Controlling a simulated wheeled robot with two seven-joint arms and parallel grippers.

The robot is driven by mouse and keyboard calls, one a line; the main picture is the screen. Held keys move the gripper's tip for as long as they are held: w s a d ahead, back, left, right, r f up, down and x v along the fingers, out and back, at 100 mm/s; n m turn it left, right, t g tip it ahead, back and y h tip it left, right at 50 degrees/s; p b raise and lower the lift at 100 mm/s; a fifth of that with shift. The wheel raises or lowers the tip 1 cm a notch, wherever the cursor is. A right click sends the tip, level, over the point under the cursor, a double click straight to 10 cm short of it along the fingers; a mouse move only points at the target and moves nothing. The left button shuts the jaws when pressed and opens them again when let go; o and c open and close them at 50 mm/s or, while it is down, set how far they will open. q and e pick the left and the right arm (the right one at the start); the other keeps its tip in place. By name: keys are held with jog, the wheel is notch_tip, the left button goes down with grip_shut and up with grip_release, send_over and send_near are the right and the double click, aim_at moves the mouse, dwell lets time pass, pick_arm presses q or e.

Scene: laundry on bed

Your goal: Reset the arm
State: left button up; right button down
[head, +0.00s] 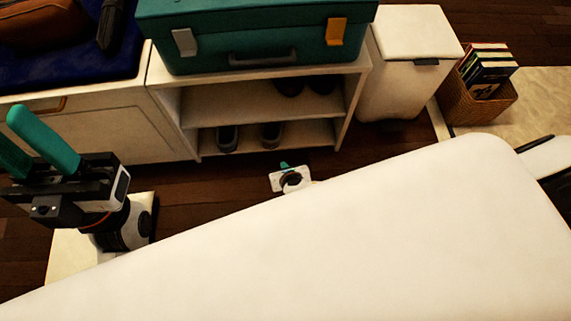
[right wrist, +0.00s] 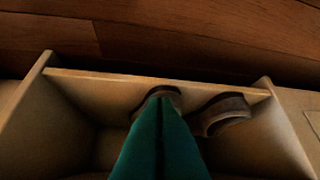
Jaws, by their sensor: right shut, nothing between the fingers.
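My right gripper (head: 285,166) shows small near the middle of the head view, just in front of the low white shelf. Only its end shows; a large smooth white shape close to the camera hides the rest of that arm. In the right wrist view its teal fingers (right wrist: 160,145) are together with nothing between them, pointing toward the shoes. My left gripper (head: 14,125) is at the left edge of the head view, in front of the white cabinet. Its teal fingers are spread and empty, and one is cut off by the frame.
The white shelf (head: 158,75) holds dark shoes (head: 271,134), which also show in the right wrist view (right wrist: 222,115). A green case (head: 260,25) stands on top. A white bin (head: 410,70) and a wicker basket (head: 478,103) with books stand to the right. Wooden floor shows between.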

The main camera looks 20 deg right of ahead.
jog(key=shift+v, duration=0.9)
